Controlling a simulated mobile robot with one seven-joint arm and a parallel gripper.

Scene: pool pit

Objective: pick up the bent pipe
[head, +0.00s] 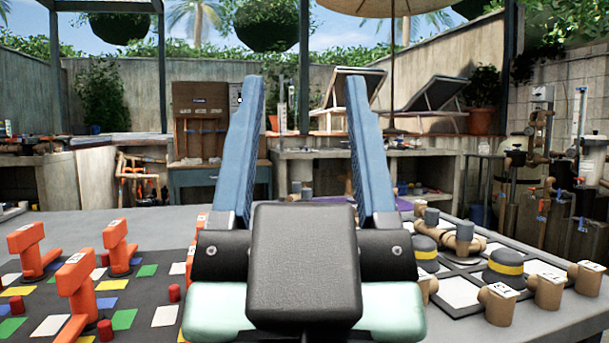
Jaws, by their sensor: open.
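My gripper (305,95) fills the middle of the view, its two blue fingers upright and wide apart, with nothing between them. A tan bent pipe (462,246) with grey ends lies on the checkered board at right, beyond and to the right of my gripper and apart from it. Several labelled tan pipe elbows, such as this pipe elbow (499,304), stand along the board's right front edge. I cannot tell for certain which piece is the one named. My gripper hides the middle of the table.
Black domes with yellow bands, one a near dome (503,268), stand on the checkered board (458,291). Orange tee-shaped pieces (78,290) and small red pegs crowd the coloured board at left. A workbench (330,155), pumps and tanks stand behind.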

